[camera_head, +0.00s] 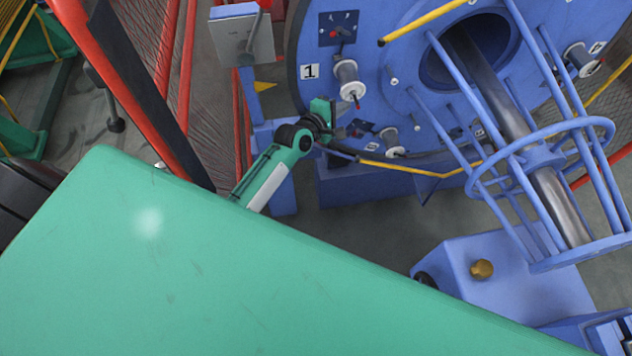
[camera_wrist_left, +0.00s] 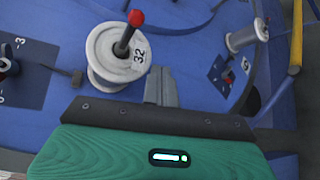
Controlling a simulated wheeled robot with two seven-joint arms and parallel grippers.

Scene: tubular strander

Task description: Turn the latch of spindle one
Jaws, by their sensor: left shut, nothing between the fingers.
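Spindle one is beside the plate marked 1 (camera_head: 309,71) on the large blue disc. It carries a white spool (camera_head: 346,71), and a latch with a red tip (camera_head: 357,100) shows at its outer end. In the left wrist view the white spool (camera_wrist_left: 105,62) has a dark latch lever with a red knob (camera_wrist_left: 136,18), tilted up and slightly right. My left gripper (camera_head: 333,112) is below and left of the spool. Its fingers (camera_wrist_left: 160,76) are shut and empty, below and right of the spool, apart from the lever. My right gripper is in neither view.
A second spool (camera_head: 390,141) sits lower right on the disc, also in the left wrist view (camera_wrist_left: 246,34). Blue cage bars (camera_head: 540,155) and a yellow bar (camera_head: 405,170) stand to the right. A grey box (camera_head: 243,38) is left of the disc, near red rails (camera_head: 130,90).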

